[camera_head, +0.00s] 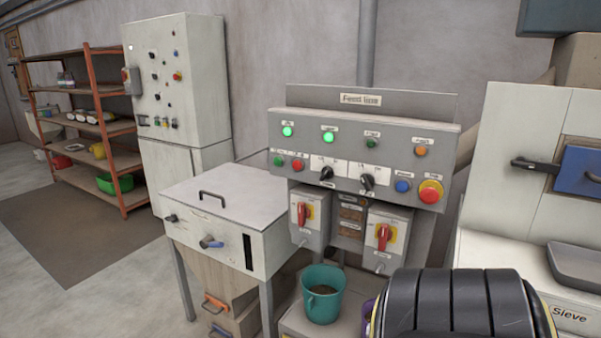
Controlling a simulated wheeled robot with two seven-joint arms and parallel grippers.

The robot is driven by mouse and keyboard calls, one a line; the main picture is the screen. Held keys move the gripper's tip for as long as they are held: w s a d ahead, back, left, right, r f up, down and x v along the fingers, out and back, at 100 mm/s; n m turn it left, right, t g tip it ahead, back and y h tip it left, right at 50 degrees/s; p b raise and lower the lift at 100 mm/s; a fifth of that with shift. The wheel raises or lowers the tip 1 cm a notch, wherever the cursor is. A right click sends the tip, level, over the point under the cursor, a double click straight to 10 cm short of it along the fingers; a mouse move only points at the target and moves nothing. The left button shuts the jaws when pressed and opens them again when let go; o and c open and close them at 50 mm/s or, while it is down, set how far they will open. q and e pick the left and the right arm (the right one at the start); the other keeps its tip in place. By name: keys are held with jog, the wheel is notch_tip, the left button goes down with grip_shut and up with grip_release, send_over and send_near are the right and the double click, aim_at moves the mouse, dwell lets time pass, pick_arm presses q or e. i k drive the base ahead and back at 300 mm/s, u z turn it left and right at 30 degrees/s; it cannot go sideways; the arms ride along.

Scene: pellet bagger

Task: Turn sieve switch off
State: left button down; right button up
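The grey control panel (362,152), headed "Feed line", stands in the middle of the view. Two black selector knobs, a left knob (326,173) and a right knob (367,182), sit in the panel's lower row. The small labels are not readable, so I cannot tell which switch is the sieve's. A "Sieve" sign (569,313) is on the white machine at right. Neither gripper is in view.
Two green lamps (288,131) glow on the panel; a red mushroom button (430,191) sits at its right end. A teal bucket (321,294) stands below the switches. A white cabinet on legs (225,205) is left of the panel. Floor at far left is open.

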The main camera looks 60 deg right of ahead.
aim_at(327, 172)
jog(key=z, duration=0.45)
jog(key=i, duration=1.6)
jog(key=z, duration=1.05)
